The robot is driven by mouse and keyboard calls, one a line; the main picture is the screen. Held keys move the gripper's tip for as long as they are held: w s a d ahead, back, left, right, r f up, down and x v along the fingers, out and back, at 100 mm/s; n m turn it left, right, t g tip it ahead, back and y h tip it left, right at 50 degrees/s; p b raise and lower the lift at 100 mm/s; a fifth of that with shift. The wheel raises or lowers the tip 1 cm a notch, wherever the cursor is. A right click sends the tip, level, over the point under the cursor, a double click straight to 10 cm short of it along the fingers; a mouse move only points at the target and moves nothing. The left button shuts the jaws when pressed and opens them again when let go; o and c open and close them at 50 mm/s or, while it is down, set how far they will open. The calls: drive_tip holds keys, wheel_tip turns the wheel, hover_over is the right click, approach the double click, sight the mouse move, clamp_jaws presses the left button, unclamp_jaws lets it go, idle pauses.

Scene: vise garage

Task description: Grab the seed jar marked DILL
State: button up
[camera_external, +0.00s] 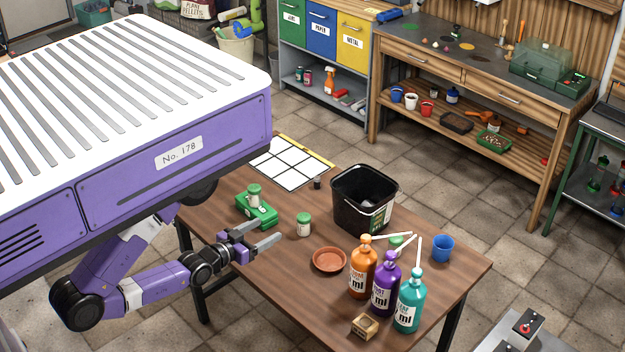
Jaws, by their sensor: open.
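Small jars with green lids stand on the table. One jar (254,197) sits on top of a green device (266,215). A second jar (304,226) stands on the bare table to its right. A third green lid (397,240) shows behind the bottles, its body mostly hidden. The labels are too small to read, so I cannot tell which jar is marked DILL. My gripper (269,231) is open and empty, its fingers pointing right. It is at the table's left side, in front of the green device and left of the second jar.
A black bin (362,200) stands behind the second jar. A terracotta saucer (329,260) lies to its front right. Orange (362,275), purple (384,295) and teal (410,307) pump bottles crowd the right front. A blue cup (442,248) stands at the right, a wooden block (364,326) at the front.

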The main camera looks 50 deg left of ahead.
drive_tip(key=n+g+y+b, duration=0.1)
drive_tip(key=y, duration=0.1)
hover_over(300, 226)
drive_tip(key=s, duration=0.5)
wheel_tip(300, 226, down, 10)
drive_tip(key=f, duration=0.1)
drive_tip(key=f+g, duration=0.1)
drive_tip(key=f, duration=0.1)
drive_tip(key=f+g+h, duration=0.1)
drive_tip(key=f, duration=0.1)
drive_tip(key=shift+w+d+f, duration=0.1)
drive_tip(key=shift+w+d, duration=0.15)
drive_tip(key=shift+d, duration=0.05)
drive_tip(key=shift+w+f, duration=0.1)
drive_tip(key=shift+f, duration=0.05)
drive_tip(key=p+x, duration=0.1)
drive_tip(key=x, duration=0.6)
drive_tip(key=shift+w+a, duration=0.1)
drive_tip(key=shift+w, duration=0.1)
drive_tip(key=c, duration=1.4)
drive_tip(key=shift+c, duration=0.3)
